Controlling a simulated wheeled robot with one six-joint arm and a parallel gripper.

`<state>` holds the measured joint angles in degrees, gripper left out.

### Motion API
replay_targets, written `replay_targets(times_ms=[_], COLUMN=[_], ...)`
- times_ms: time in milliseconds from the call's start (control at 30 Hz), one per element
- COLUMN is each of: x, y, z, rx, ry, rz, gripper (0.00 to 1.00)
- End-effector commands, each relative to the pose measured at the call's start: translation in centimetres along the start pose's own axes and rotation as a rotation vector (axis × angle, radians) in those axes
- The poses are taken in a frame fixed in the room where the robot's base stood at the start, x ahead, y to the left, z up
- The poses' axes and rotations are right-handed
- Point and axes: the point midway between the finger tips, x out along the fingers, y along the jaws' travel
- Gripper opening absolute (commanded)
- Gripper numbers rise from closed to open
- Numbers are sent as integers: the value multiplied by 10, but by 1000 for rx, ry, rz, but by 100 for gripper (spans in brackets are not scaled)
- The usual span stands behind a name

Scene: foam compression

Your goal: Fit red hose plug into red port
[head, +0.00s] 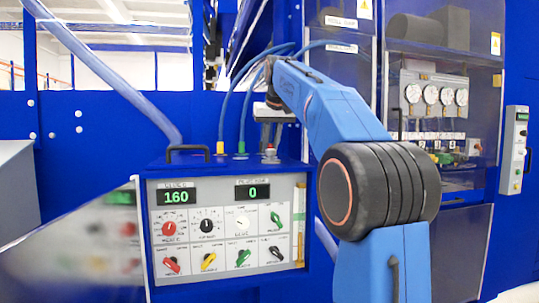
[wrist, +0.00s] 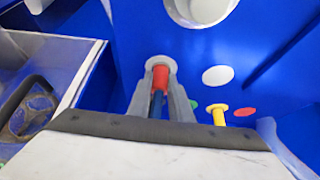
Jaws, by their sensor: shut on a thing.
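The red hose plug (wrist: 160,77) is between the two grey fingers of my gripper (wrist: 161,88), with its blue hose running back between them. My gripper is shut on it. A pale round ring (wrist: 160,64) shows right at the plug's far end; I cannot tell whether the plug is inside it or just in front. In the head view my gripper (head: 271,135) points down over the right part of the blue box's top, with a small bit of red (head: 270,152) below the fingertips. The red port itself is hard to make out.
The blue box (head: 310,210) carries a panel (head: 230,225) with dials, coloured switches and displays reading 160 and 0. A yellow plug (head: 220,148) and a green plug (head: 241,148) with blue hoses stand on its top. A black handle (head: 187,149) is at the left.

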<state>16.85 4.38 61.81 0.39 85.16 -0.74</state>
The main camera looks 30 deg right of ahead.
Motion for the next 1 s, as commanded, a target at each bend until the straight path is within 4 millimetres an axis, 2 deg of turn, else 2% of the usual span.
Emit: replay_targets(times_ms=[1000], x=[-31], y=[0], z=[-18], rx=[0], ry=[0], rz=[0], gripper=[0])
